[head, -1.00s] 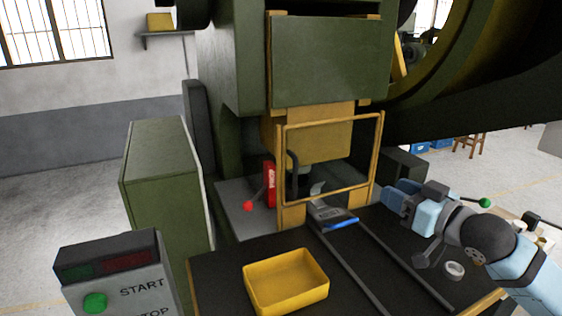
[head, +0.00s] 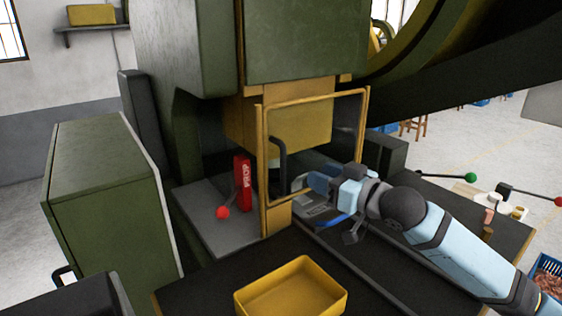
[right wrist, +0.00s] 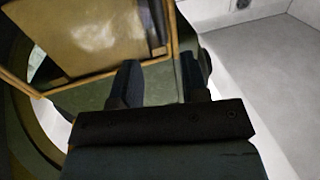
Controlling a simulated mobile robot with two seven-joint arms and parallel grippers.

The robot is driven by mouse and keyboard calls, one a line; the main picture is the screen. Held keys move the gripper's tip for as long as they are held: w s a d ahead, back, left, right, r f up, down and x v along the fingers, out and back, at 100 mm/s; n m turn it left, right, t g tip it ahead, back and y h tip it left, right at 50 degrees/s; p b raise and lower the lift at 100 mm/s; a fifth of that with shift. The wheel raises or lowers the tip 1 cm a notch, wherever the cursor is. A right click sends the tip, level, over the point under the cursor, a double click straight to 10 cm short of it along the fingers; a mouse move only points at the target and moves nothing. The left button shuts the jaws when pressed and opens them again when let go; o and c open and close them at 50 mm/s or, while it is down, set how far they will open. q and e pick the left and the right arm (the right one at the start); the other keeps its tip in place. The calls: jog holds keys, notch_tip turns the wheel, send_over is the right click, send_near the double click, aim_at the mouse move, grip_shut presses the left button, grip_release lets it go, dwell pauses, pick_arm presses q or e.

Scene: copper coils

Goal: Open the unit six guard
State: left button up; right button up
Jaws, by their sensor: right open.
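The guard (head: 263,130) is a yellow frame with a see-through panel, standing upright across the front of the green press. A dark curved handle (head: 281,152) is on its left side. My right gripper (head: 308,186) is at the lower part of the guard, right of the handle; whether it touches the frame I cannot tell. In the right wrist view my two dark fingers (right wrist: 160,85) stand apart with nothing between them. A yellow frame and panel, likely the guard (right wrist: 90,35), fill the upper left there. My left gripper is not in view.
A red block marked PROP (head: 243,180) and a red-knobbed lever (head: 223,212) stand left of the guard. A yellow tray (head: 292,290) sits on the dark table in front. A grey and blue tool (head: 325,213) lies below my right gripper. A green-knobbed lever (head: 470,177) is at right.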

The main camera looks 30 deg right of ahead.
aim_at(285, 161)
jog(key=p+x, duration=0.2)
jog(key=x, duration=0.9)
jog(key=shift+w+a, duration=0.1)
jog(key=shift+w, duration=0.05)
grip_shut()
